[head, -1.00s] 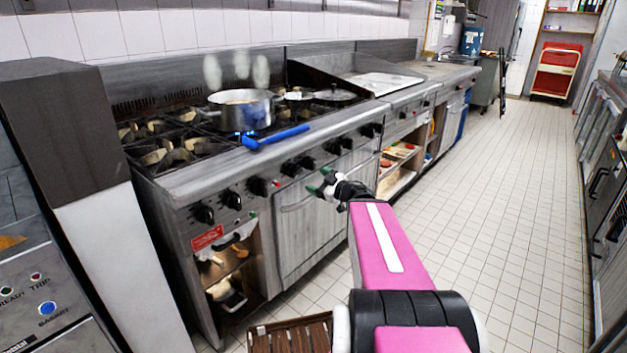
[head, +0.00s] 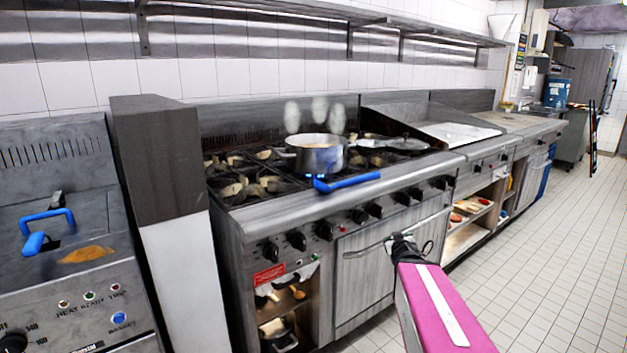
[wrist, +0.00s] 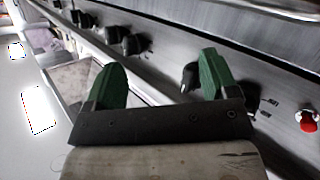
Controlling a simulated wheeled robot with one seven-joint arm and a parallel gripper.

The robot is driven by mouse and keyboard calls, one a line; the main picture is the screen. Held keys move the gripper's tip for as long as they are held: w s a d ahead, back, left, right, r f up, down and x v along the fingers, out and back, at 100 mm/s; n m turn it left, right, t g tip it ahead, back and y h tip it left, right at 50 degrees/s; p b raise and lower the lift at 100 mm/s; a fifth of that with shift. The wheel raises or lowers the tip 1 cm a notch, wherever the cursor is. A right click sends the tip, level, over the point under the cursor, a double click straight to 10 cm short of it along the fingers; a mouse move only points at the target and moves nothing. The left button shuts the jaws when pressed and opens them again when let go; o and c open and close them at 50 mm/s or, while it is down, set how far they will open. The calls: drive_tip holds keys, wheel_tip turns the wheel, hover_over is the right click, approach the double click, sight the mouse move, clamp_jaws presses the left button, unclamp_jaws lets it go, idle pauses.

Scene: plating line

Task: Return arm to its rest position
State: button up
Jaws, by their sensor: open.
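My gripper shows in the wrist view (wrist: 160,85) with its two green fingers spread apart and nothing between them. In the head view my pink arm (head: 440,305) reaches up from the lower right toward the front of the stove (head: 225,225). The black wrist end is in front of the oven door (head: 365,270); the fingertips are hard to make out there.
A steaming pot (head: 318,157) stands on a lit burner, with a blue-handled utensil (head: 345,182) at the stove's front edge. A fryer (head: 65,290) with a blue handle stands at left. The tiled floor (head: 560,270) at right is clear.

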drive_tip(key=s+a+f+m+g+y, duration=0.2)
drive_tip(key=s+a+f+g, duration=0.9)
drive_tip(key=s+f+g, duration=0.3)
drive_tip(key=shift+s+a+f+g, duration=0.4)
drive_tip(key=shift+s+f, duration=0.15)
drive_tip(key=shift+s, duration=0.6)
